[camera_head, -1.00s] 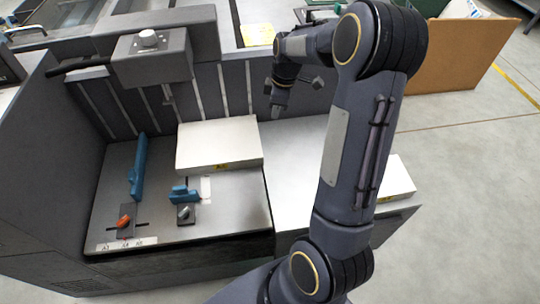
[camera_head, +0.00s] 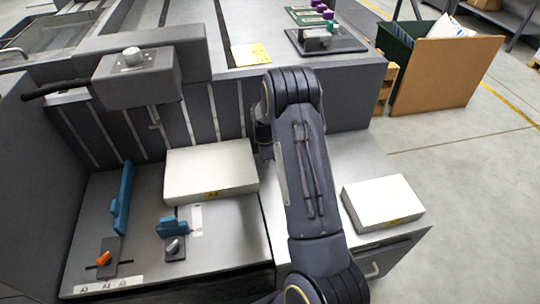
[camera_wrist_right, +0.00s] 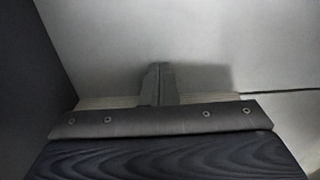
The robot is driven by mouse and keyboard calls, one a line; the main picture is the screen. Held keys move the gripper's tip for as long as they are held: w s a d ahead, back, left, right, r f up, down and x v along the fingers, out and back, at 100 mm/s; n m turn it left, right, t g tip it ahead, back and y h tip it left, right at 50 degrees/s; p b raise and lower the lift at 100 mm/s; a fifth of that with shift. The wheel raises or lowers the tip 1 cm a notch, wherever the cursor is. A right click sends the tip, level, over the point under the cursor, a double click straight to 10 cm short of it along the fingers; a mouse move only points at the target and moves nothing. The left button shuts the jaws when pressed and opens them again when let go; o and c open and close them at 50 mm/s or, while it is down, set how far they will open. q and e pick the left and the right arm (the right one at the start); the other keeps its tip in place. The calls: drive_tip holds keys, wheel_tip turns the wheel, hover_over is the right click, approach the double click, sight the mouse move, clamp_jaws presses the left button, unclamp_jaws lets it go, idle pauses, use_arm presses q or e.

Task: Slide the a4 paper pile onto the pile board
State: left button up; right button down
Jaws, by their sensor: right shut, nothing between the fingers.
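The a4 paper pile (camera_head: 208,172), a white block with a yellow label on its front, lies at the back right of the pile board (camera_head: 225,238). The board is a grey metal plate with paper-size marks, and the pile's right side is close to its right edge. My right gripper (camera_head: 267,150) is just right of the pile, largely hidden behind my arm in the head view. In the right wrist view its fingers (camera_wrist_right: 158,80) are shut and empty, over a pale surface. Whether they touch the pile cannot be told. My left gripper is out of view.
Blue guides (camera_head: 123,200) (camera_head: 174,227) and an orange knob (camera_head: 104,258) stand on the board. A second white pile (camera_head: 383,203) lies on the side table at right. A grey control box (camera_head: 137,75) overhangs the back left.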

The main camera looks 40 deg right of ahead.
sight(220, 166)
drive_tip(key=shift+w+a+r, duration=0.1)
drive_tip(key=shift+w+a, duration=0.2)
drive_tip(key=shift+a, duration=0.3)
drive_tip(key=shift+w+a+r, duration=0.1)
drive_tip(key=shift+w+a, duration=0.15)
drive_tip(key=shift+a, duration=0.3)
drive_tip(key=w+a, duration=0.2)
drive_tip(key=a, duration=0.2)
drive_tip(key=w+a, duration=0.2)
drive_tip(key=a, duration=0.1)
drive_tip(key=w+a, duration=0.2)
drive_tip(key=a, duration=0.2)
drive_tip(key=shift+w+a+p, duration=0.1)
drive_tip(key=shift+a+p, duration=0.2)
drive_tip(key=shift+p, duration=0.05)
drive_tip(key=shift+d, duration=0.1)
